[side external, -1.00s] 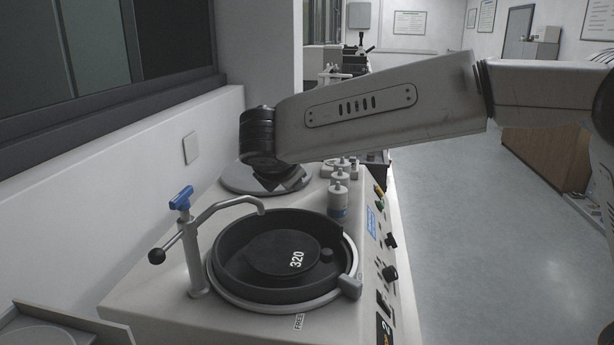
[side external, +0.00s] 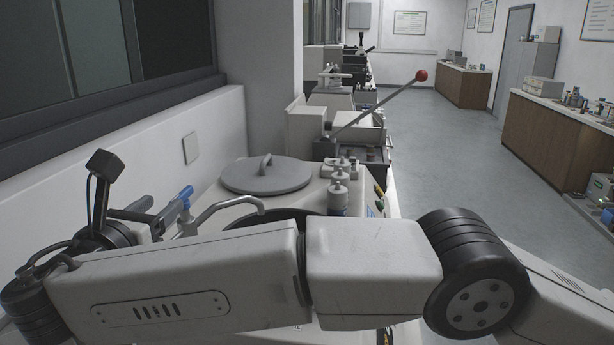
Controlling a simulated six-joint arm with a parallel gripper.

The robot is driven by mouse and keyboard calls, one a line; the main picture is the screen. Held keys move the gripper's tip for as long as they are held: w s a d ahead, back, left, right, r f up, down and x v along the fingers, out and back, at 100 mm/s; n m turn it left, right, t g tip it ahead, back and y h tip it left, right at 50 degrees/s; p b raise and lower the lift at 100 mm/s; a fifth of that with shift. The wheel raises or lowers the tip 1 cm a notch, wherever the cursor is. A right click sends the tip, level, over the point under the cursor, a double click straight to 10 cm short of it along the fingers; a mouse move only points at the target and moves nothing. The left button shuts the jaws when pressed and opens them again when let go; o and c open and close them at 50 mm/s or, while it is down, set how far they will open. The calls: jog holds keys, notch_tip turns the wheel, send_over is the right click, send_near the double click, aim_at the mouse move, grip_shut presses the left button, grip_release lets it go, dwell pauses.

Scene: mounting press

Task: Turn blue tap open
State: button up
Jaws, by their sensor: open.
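The blue tap handle (side external: 181,201) sits on top of the grey tap, with its curved spout (side external: 232,203) reaching right over the basin. My gripper (side external: 157,216) is just left of the blue handle, with its dark fingers apart and pointing right towards it. I cannot tell whether a finger touches the handle. Nothing is seen held in it. My arm hides the tap's lower post and most of the black basin (side external: 262,218).
A round grey lid (side external: 266,175) with a handle lies behind the basin. A lever with a red knob (side external: 421,76) rises farther back. The wall (side external: 150,145) runs close along the left.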

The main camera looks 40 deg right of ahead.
aim_at(181, 193)
jog(key=shift+s+a+f, duration=0.2)
jog(key=shift+a+f, duration=0.25)
jog(key=shift+f, duration=0.2)
jog(key=shift+w+d, duration=0.1)
jog(key=shift+x, duration=3.8)
grip_shut()
